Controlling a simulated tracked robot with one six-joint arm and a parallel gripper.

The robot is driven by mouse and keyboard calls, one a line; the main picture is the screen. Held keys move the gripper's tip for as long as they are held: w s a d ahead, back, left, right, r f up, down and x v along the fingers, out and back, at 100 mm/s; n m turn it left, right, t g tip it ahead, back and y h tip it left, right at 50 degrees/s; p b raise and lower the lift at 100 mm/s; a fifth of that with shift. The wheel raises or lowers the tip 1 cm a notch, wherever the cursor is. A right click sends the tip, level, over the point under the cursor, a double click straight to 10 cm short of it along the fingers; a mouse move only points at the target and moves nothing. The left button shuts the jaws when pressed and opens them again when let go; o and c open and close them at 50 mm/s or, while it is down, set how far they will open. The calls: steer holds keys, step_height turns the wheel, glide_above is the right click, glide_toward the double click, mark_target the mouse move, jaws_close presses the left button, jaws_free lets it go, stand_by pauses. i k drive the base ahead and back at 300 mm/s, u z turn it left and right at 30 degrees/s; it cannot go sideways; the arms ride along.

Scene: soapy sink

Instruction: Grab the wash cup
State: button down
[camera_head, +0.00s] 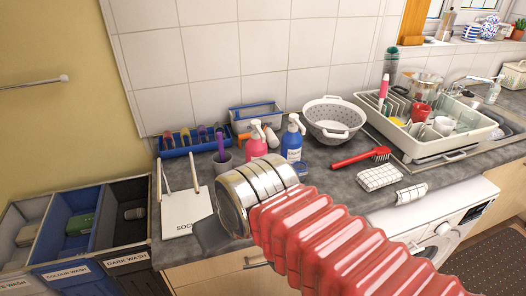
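I cannot tell for certain which item is the wash cup. A grey cup (222,165) with a purple-handled tool in it stands on the counter, left of the pink pump bottle. A red cup (420,112) and a white cup (443,126) sit in the dish rack at the right. My arm, with a red ribbed sleeve and a metal collar, reaches up from the lower right. A dark grey part of my gripper (212,238) shows below the collar, over the counter's front edge. Its fingers are not clearly visible, and the grey cup is behind and above the collar.
The white dish rack (478,134) is full. A red brush (360,158) and folded cloth (380,177) lie at front. A sock board (182,212) and wash bins (75,250) are left.

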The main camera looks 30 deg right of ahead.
mark_target(300, 168)
steer(key=k, duration=0.5)
steer(key=z, duration=0.6)
steer(key=i, duration=0.35)
steer(key=z, duration=0.45)
